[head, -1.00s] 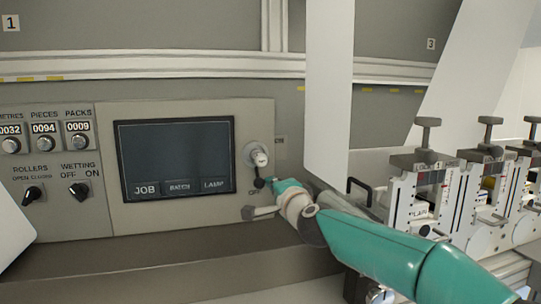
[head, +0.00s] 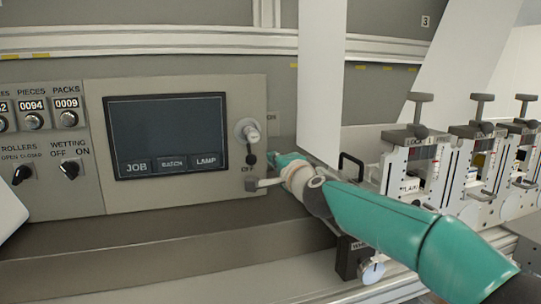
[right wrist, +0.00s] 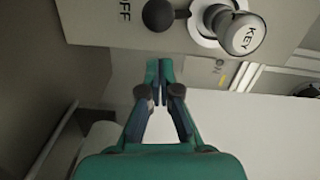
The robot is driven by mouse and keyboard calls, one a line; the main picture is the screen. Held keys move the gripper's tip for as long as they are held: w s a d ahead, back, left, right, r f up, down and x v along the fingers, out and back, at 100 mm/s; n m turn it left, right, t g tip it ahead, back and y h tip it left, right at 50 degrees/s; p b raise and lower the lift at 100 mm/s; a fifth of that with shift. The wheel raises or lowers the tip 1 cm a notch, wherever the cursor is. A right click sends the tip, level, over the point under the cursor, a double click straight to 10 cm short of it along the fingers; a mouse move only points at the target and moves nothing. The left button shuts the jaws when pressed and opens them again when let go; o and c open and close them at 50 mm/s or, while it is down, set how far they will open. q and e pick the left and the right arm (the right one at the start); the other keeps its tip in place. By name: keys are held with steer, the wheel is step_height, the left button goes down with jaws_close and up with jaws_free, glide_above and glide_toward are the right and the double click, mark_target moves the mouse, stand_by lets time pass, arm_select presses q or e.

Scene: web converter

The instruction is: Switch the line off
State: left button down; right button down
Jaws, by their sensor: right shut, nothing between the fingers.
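The line switch is a round grey key knob (head: 247,130) at the right edge of the control panel. Its short lever points down and ends in a black ball (head: 251,159), close above the OFF label; the ON label is at the upper right. In the right wrist view the KEY cap (right wrist: 243,33) and black ball (right wrist: 158,15) are at the top, with OFF beside the ball. My right gripper (head: 271,157) is shut and empty, just right of the ball. In the right wrist view its fingertips (right wrist: 160,68) show apart from the ball. My left gripper is out of view.
A dark screen (head: 168,135) with JOB, BATCH and LAMP buttons is left of the switch. Rollers (head: 22,174) and wetting (head: 70,170) knobs are further left. A white web (head: 322,80) hangs close to the right, with several clamp units (head: 418,165) beyond.

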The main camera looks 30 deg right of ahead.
steer(key=s, duration=1)
steer(key=shift+s+r+b, duration=0.15)
steer(key=shift+s+b, duration=0.1)
steer(key=shift+b, duration=0.1)
